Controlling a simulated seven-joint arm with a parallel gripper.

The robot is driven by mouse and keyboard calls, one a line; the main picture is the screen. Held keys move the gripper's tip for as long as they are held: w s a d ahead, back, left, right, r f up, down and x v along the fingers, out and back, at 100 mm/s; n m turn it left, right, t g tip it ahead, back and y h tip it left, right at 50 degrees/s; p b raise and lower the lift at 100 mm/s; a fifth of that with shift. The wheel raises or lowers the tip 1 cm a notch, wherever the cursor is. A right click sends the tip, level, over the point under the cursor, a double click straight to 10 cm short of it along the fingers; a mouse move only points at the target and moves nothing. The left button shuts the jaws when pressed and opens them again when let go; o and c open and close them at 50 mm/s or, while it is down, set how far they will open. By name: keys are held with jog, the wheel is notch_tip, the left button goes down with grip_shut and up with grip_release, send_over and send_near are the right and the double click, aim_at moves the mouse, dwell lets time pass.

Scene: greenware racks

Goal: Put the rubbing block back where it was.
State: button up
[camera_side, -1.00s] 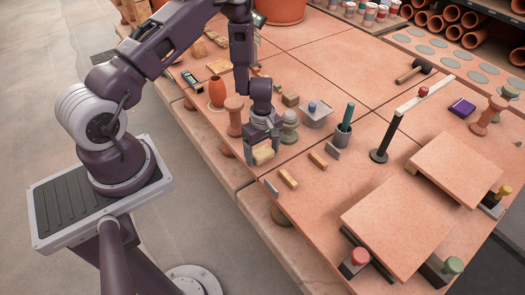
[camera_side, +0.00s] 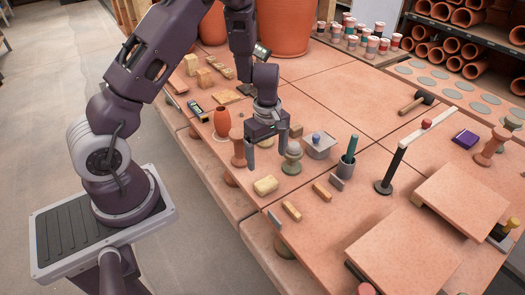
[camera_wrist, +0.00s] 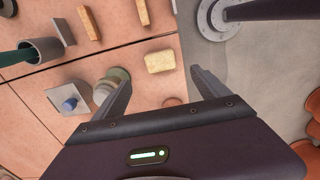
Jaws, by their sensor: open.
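The rubbing block, a pale cream-yellow block (camera_side: 265,185), lies flat on the terracotta-coloured table near its left edge. My gripper (camera_side: 266,156) is open and empty above it, with clear space between the fingertips and the block. In the wrist view the block (camera_wrist: 159,62) shows whole between and beyond the two spread fingers (camera_wrist: 160,76), touching neither.
A grey-green turned piece (camera_side: 292,158) stands close right of my gripper, and a terracotta spool-shaped piece (camera_side: 238,148) close left. Two small tan bars (camera_side: 291,211) lie right of the block. A grey cup (camera_side: 346,167) holds a green-handled tool.

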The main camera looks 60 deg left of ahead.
jog(key=s+d+r+m+t+h, duration=0.1)
jog(key=s+d+r+m, duration=0.15)
jog(key=r, duration=0.45)
jog(key=s+d+r+m+t, duration=0.1)
jog(key=d+r+m, duration=0.2)
jog(key=r, duration=0.4)
jog(key=s+d+r+m+t+h, duration=0.1)
jog(key=s+d+r+m, duration=0.15)
jog(key=r, duration=0.45)
jog(key=s+r+m+t+y, duration=0.1)
jog(key=s+r+m, duration=0.2)
jog(key=s+m, duration=0.2)
jog(key=s+d+r+m+t+y, duration=0.1)
jog(key=s+r+m, duration=0.3)
jog(key=s, duration=0.6)
jog(key=shift+m+t, duration=0.3)
jog(key=shift+m, duration=0.2)
